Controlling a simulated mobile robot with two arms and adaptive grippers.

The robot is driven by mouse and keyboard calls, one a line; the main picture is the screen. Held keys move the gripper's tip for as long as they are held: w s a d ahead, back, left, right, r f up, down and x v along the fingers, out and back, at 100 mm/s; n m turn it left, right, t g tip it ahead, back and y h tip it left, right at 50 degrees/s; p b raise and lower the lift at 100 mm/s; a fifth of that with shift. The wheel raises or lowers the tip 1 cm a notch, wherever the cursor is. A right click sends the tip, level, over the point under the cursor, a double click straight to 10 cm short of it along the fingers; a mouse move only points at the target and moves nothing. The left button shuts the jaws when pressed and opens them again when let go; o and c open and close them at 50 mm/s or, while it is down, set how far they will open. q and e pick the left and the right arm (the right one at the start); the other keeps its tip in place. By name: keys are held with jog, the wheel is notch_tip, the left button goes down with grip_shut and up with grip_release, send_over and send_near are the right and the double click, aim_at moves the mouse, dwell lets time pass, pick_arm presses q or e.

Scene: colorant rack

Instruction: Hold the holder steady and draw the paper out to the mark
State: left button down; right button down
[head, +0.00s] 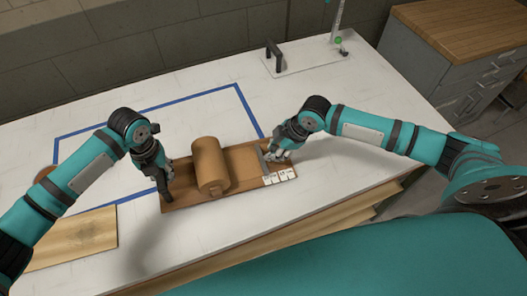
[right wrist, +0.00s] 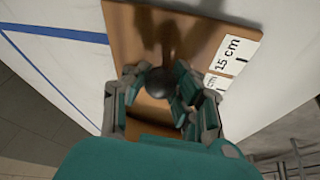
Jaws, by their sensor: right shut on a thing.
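The wooden holder (head: 228,197) lies on the white table and carries a thick roll of brown paper (head: 210,166). Brown sheet or board, which I cannot tell apart, runs right of the roll. White mark labels (head: 281,178) line its front right edge; one reads "15 cm" in the right wrist view (right wrist: 232,52). My left gripper (head: 163,188) points down at the holder's left end; its jaws are too small to read.
Blue tape (head: 145,107) outlines a rectangle on the table behind the holder. A pale wooden board (head: 75,240) lies at front left. A plate with a black handle (head: 274,52) stands at the back. The table's front edge is close to the holder.

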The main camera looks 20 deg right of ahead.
pick_arm(q)
jog(key=shift+s+a, duration=0.1)
jog(key=shift+a, duration=0.05)
pick_arm(e)
jog(key=shift+w+d, duration=0.1)
jog(key=shift+d, duration=0.55)
jog(key=c, duration=1.4)
grip_release()
jog(key=shift+a, duration=0.1)
jog(key=o, duration=0.4)
jog(key=shift+a, duration=0.1)
jog(key=v, duration=1.2)
